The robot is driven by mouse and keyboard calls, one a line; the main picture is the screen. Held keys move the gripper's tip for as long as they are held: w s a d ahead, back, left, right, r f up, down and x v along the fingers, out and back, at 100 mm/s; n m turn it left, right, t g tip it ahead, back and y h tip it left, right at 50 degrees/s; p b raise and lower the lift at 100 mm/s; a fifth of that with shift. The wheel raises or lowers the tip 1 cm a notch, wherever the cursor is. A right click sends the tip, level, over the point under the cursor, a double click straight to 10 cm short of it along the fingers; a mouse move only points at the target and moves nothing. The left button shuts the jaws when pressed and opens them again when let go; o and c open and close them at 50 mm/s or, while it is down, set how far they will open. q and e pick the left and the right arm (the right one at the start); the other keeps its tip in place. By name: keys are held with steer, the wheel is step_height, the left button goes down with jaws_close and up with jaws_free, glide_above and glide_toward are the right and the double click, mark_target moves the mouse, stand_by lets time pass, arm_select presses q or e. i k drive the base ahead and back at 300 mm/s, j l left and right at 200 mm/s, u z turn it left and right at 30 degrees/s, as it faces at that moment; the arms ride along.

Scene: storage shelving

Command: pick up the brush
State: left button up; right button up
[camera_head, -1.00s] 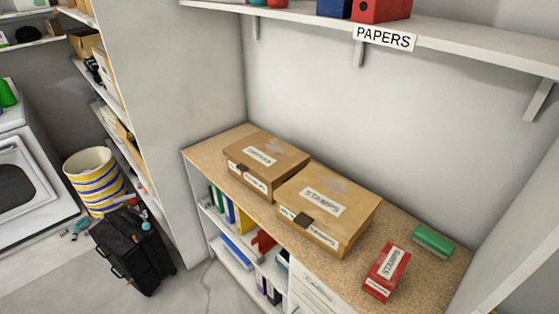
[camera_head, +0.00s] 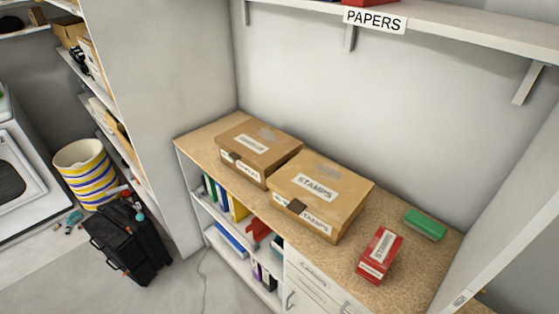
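A green block-shaped item with a paler lower side (camera_head: 425,224), which looks like the brush, lies on the speckled brown countertop (camera_head: 400,282). It is near the back wall at the counter's right end, behind and to the right of a red stamps box (camera_head: 378,256), and apart from it. Nothing covers it. Neither of my grippers shows in the head view.
Two cardboard boxes, a smaller one (camera_head: 258,150) and a larger stamps box (camera_head: 319,198), fill the counter's left and middle. A papers shelf (camera_head: 470,37) hangs above. A black suitcase (camera_head: 128,243) and striped basket (camera_head: 86,174) stand on the floor at left.

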mark_target(432, 231)
steer(key=z, duration=1.25)
